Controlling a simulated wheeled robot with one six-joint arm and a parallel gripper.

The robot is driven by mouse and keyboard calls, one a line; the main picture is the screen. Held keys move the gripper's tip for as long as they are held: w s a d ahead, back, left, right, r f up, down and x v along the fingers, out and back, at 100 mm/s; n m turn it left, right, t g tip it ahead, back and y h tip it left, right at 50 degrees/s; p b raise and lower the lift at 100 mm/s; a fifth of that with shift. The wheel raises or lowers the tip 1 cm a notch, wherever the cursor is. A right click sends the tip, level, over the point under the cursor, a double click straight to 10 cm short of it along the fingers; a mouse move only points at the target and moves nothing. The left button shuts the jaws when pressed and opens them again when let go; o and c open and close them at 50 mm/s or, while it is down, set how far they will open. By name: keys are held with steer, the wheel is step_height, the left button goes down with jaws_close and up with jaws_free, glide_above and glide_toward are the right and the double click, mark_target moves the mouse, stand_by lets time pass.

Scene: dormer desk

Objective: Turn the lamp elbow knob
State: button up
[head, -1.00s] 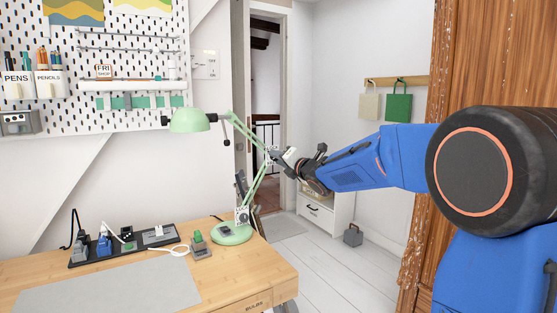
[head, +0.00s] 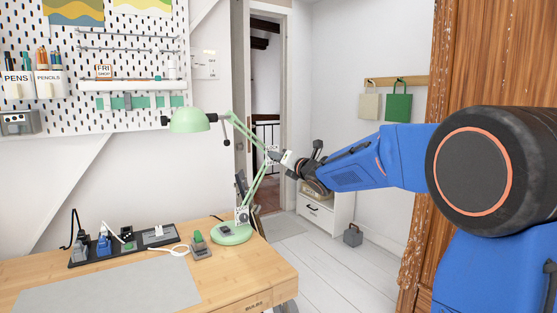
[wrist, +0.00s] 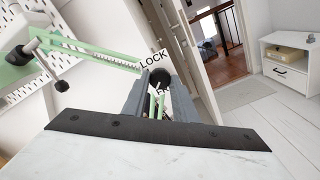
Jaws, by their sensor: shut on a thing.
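The green desk lamp (head: 232,233) stands on the back right of the desk, its jointed arm bent at an elbow. In the wrist view the round black elbow knob (wrist: 159,78) sits between the fingertips, beside a plate marked LOCK (wrist: 153,57). My gripper (wrist: 157,90) is shut on this knob; in the head view my gripper (head: 278,157) meets the lamp's elbow from the right and hides the knob. The lamp's green upper arm (wrist: 95,54) runs off to the left in the wrist view. The green lamp head (head: 189,120) hangs left of the elbow.
The wooden desk (head: 225,277) carries a dark power strip (head: 125,246), a small grey stand with a green top (head: 200,247) and a grey mat (head: 110,290). A pegboard (head: 120,60) is behind.

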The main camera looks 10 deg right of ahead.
steer(key=o, duration=1.1)
steer(key=v, duration=1.7)
steer(key=shift+s, duration=0.15)
steer(key=s+d+f+m+g+h, duration=0.35)
steer(key=s+f+m, duration=0.25)
steer(key=s+m, duration=0.3)
steer(key=s+d+f+m+g+h, duration=0.2)
steer(key=s+d+f+m+h, duration=0.4)
steer(key=m, duration=0.5)
steer(key=s+a+f+m+g+y, duration=0.1)
steer(key=s+a+f+m+g, duration=0.1)
steer(key=s+f+m, duration=0.2)
steer(key=s+a+f+m+g+y, duration=0.1)
steer(key=s+a+f+m+g, duration=0.1)
steer(key=s, duration=0.9)
steer(key=s+a+f+m+g+y, duration=0.2)
steer(key=s+a+f+m+g, duration=0.1)
steer(key=s+f+m, duration=0.3)
steer(key=shift+s+a+f+m, duration=0.15)
steer(key=shift+s+a+f, duration=0.2)
steer(key=shift+s, duration=0.25)
steer(key=shift+s+a+f+m, duration=0.15)
steer(key=shift+s+a+f, duration=0.1)
steer(key=shift+s+f, duration=0.3)
